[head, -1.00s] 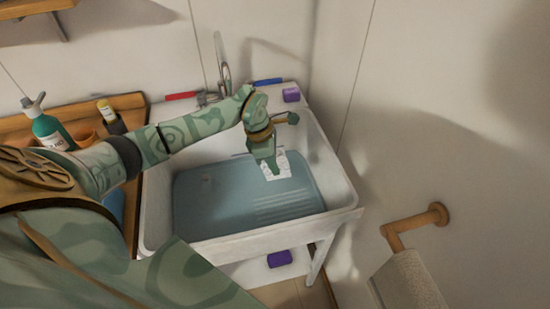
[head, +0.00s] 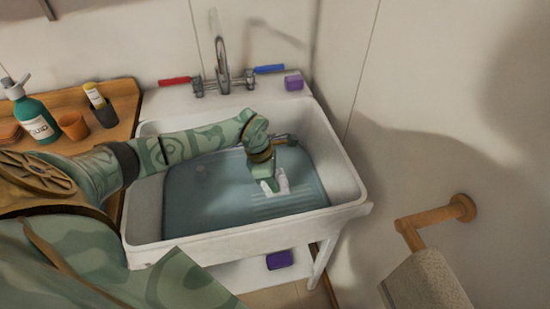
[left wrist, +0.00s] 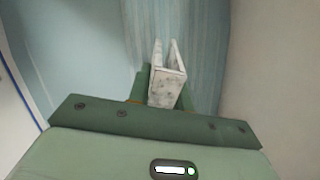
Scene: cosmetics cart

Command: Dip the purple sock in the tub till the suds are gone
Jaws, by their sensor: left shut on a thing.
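My left gripper (head: 268,183) is shut on a whitish, patchy folded cloth (head: 282,182). The cloth also shows in the left wrist view (left wrist: 167,82), between the jaws (left wrist: 165,100), with two upright flaps. No purple shows on it, so I cannot tell whether it is the sock under suds. The gripper is over the right half of the white tub (head: 345,175), low at the bluish water (head: 215,210). I cannot tell how much of the cloth is under the surface. My right gripper is out of view.
A tap (head: 222,70) with red and blue handles stands behind the tub. Purple blocks sit on the back right ledge (head: 293,80) and on the shelf below (head: 280,260). A green bottle (head: 37,118) and cups stand left. A towel (head: 425,285) hangs right.

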